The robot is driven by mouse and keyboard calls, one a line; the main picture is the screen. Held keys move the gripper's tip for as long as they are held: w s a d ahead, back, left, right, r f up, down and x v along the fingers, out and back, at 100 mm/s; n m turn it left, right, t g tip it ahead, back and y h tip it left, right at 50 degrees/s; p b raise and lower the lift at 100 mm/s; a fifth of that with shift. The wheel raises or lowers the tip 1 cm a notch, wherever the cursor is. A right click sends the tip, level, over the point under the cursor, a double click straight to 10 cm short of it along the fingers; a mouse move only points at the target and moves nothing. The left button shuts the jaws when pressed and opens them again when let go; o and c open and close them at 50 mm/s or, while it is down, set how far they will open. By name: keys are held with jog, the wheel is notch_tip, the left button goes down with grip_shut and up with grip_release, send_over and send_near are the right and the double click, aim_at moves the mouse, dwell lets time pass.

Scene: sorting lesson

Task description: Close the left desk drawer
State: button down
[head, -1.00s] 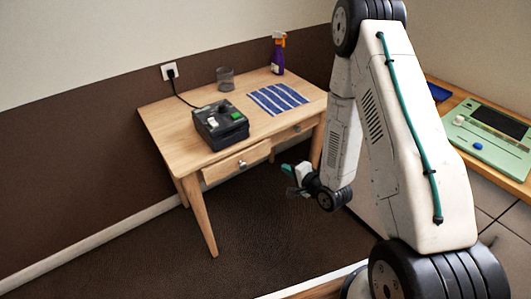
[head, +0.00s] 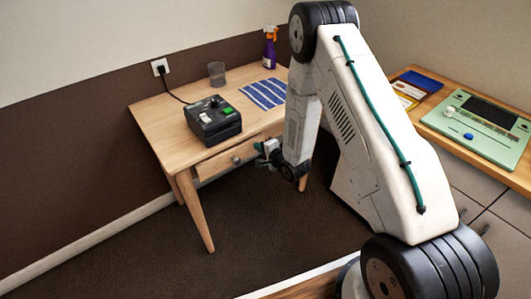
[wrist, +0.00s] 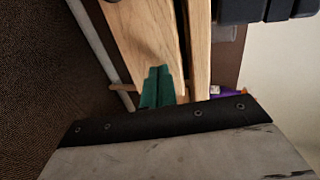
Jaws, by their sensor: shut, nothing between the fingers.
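The wooden desk (head: 160,118) stands against the wall. Its left drawer (head: 212,166) has a pale wood front with a round metal knob (head: 236,160). The drawer front seems to stand out a little below the desktop edge; how far is hard to tell. My gripper (head: 259,150) is just right of the knob, in front of the desk. In the wrist view its teal fingers (wrist: 158,88) are together and empty, over a pale wood front. I cannot tell whether they touch it. The right drawer is hidden behind my arm.
On the desk are a black device (head: 213,122) with a green button, a grey cup (head: 217,74), a blue striped cloth (head: 263,93) and a purple spray bottle (head: 270,48). A side counter at right holds a green device (head: 478,130). The floor before the desk is clear.

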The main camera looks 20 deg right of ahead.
aim_at(253, 140)
jog(key=shift+w+a, duration=0.1)
jog(key=shift+w, duration=0.1)
jog(key=w, duration=0.1)
jog(key=w+a, duration=0.1)
jog(key=w, duration=0.2)
jog(key=shift+w+a, duration=0.25)
jog(key=shift+w, duration=0.05)
jog(key=shift+w+r, duration=0.1)
jog(key=shift+r, duration=0.05)
